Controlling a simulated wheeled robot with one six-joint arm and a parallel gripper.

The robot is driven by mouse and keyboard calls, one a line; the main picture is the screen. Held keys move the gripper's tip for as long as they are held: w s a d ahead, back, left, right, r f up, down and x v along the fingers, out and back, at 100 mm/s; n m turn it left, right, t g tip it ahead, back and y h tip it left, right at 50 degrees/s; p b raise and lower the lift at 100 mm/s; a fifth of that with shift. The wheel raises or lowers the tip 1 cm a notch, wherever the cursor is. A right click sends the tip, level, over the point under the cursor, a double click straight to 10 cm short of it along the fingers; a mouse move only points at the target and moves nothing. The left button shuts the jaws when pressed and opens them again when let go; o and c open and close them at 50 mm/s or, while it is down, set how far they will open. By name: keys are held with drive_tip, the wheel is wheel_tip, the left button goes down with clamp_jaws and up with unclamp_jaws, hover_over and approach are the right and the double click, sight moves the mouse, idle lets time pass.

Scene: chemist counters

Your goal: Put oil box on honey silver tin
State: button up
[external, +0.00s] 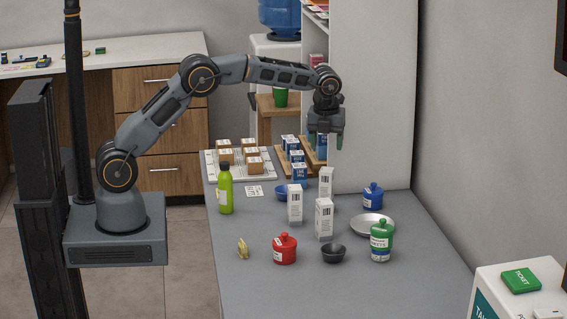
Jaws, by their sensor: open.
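I cannot read which package is the oil box, and no honey silver tin can be made out for sure. Three tall white boxes with dark print stand mid-counter: a front one (324,219), a left one (295,203) and a back one (326,184). A shallow silver dish (362,225) lies to their right. My gripper (326,140) points down, open and empty, high over the back of the counter near the blue-and-white boxes (299,171) on a wooden rack (283,165).
A white tray (240,178) of brown boxes is at the back left. A green bottle (225,190), red jar (285,249), dark bowl (333,254), green-and-white jar (381,241) and blue jar (373,196) stand around. The counter's front (330,295) is clear.

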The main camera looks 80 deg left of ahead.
drive_tip(key=shift+d+r, duration=0.1)
drive_tip(key=shift+r, duration=0.35)
drive_tip(key=s+d+r+n+t, duration=0.1)
drive_tip(key=s+d+r+n, duration=0.2)
drive_tip(key=s+r+n, duration=0.4)
drive_tip(key=s+d+f+n, duration=0.1)
drive_tip(key=s+d+n, duration=0.1)
drive_tip(key=s+n, duration=0.3)
drive_tip(key=s+d+f+n+t+h, duration=0.1)
drive_tip(key=s+n, duration=0.4)
drive_tip(key=s, duration=0.7)
drive_tip(key=s+d+f+n+t, duration=0.1)
drive_tip(key=s+d+f+n, duration=0.1)
drive_tip(key=s+n, duration=0.3)
drive_tip(key=s+d, duration=0.1)
drive_tip(key=s, duration=0.2)
drive_tip(key=shift+s+d+n+h, duration=0.25)
drive_tip(key=shift+s+n+h, duration=0.05)
drive_tip(key=shift+s+n, duration=0.1)
